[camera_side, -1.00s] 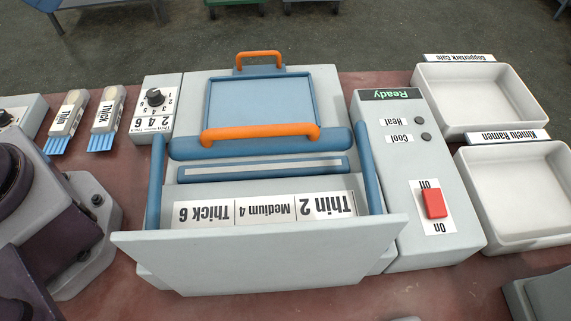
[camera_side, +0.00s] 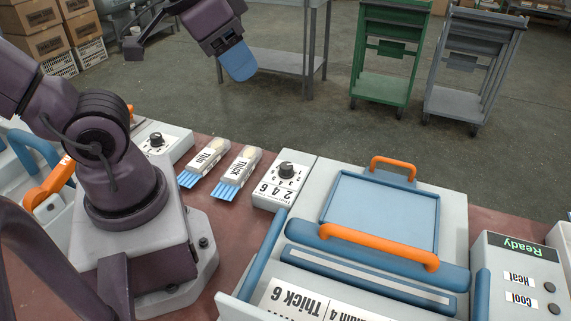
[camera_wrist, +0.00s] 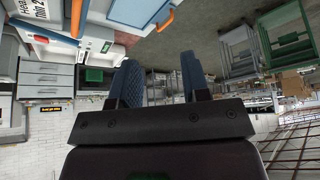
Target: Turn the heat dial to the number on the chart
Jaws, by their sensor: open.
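The heat dial (camera_side: 287,169) is a black knob on a white box marked 2, 4, 6 beside the press (camera_side: 380,210). I cannot tell which number it points at. The chart (camera_side: 330,304) on the press front shows "Thick 6" and part of "Medium 4"; the rest is cut off at the bottom of the side view. My gripper (camera_side: 238,62) is raised beyond the table's far edge, up and left of the dial, touching nothing. In the wrist view my gripper (camera_wrist: 160,62) has its two blue fingers apart with nothing between them.
Thin (camera_side: 208,157) and Thick (camera_side: 240,168) brushes lie left of the dial box. Another dial box (camera_side: 170,150) stands farther left. The Ready panel (camera_side: 515,270) is right of the press. Orange handles (camera_side: 375,248) stand up on the press. Carts (camera_side: 395,60) stand on the floor behind.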

